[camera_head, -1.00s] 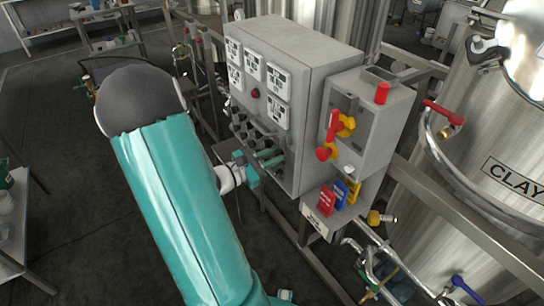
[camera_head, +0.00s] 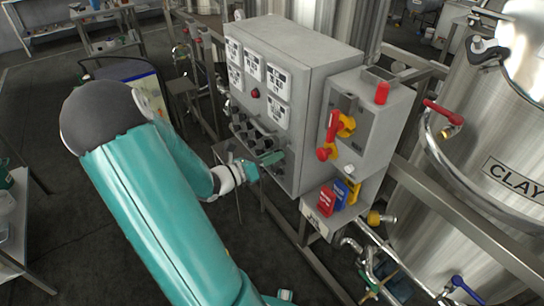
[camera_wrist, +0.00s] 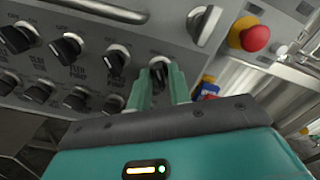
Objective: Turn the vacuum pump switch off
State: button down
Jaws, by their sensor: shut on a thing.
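The grey control cabinet (camera_head: 315,75) carries rows of black rotary switches (camera_head: 240,122) on its lower front. In the wrist view the fingers of my gripper (camera_wrist: 162,74) are on either side of one black switch (camera_wrist: 159,63), at the right end of its row, and are shut on it. The fingers hide any label below it, so I cannot read which pump it belongs to. In the head view my gripper (camera_head: 270,158) reaches the lower right of the switch rows, and the held switch is hidden there.
A grey box with a red-and-yellow switch (camera_head: 340,126) juts out to the right. Red, blue and yellow tags (camera_head: 340,193) hang below it. A red emergency button (camera_wrist: 255,38) is right of my fingers. A steel tank (camera_head: 490,140) and pipes stand further right.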

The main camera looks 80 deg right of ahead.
dwell(0.5)
jog(key=c, duration=1.5)
grip_release()
jog(key=shift+w+a, duration=0.1)
jog(key=v, duration=1.3)
jog(key=shift+w+a, duration=0.25)
